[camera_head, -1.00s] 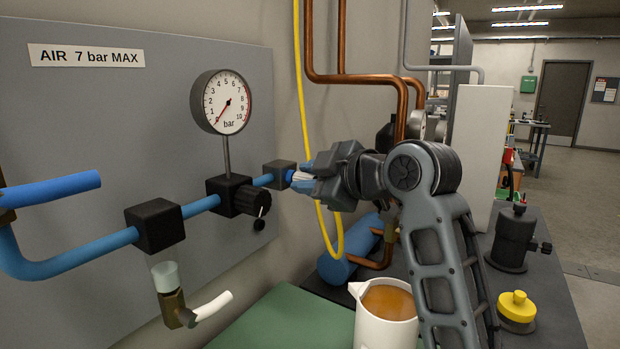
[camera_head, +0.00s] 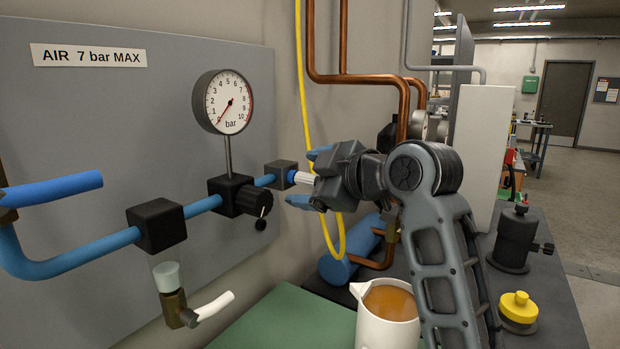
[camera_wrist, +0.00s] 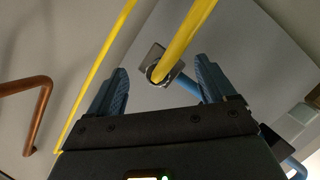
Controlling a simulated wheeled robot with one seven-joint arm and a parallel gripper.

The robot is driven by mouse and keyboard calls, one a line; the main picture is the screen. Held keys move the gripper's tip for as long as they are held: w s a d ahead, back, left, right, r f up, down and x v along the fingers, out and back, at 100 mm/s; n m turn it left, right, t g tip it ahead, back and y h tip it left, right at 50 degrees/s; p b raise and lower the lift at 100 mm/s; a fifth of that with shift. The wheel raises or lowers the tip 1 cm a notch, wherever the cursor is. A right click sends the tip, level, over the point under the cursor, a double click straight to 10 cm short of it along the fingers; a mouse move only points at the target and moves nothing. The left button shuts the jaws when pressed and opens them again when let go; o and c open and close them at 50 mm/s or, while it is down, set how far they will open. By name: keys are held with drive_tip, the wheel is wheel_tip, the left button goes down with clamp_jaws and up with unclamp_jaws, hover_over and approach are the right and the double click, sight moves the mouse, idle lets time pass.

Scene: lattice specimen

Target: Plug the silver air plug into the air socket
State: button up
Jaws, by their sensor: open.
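The silver air plug (camera_head: 305,178) sits in line with the air socket (camera_head: 280,174), a dark block at the right end of the blue pipe. Its left end meets the block; how deep it sits I cannot tell. My gripper (camera_head: 303,176) is open, with one blue finger above the plug and one below it, both apart from it. In the wrist view, my open fingers (camera_wrist: 162,64) stand either side of the plug's round end (camera_wrist: 157,74) and the socket block (camera_wrist: 150,58). A yellow hose (camera_wrist: 186,38) runs from the plug and hides part of it.
A pressure gauge (camera_head: 230,101) and a black regulator (camera_head: 231,195) stand left of the socket on the grey panel (camera_head: 90,110). Copper pipes (camera_head: 308,45) run behind my arm. A white jug (camera_head: 385,325) of brown liquid stands below my arm on the bench.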

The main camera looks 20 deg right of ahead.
sight(312, 178)
drive_tip(key=shift+p+v, duration=0.8)
drive_tip(key=shift+v, duration=1.65)
drive_tip(key=shift+s, duration=0.1)
drive_tip(key=shift+s, duration=0.1)
drive_tip(key=b+v, duration=0.1)
drive_tip(key=v, duration=0.6)
drive_tip(key=shift+s+d, duration=0.15)
drive_tip(key=shift+s, duration=0.1)
drive_tip(key=shift+r, duration=0.15)
drive_tip(key=shift+c, duration=0.2)
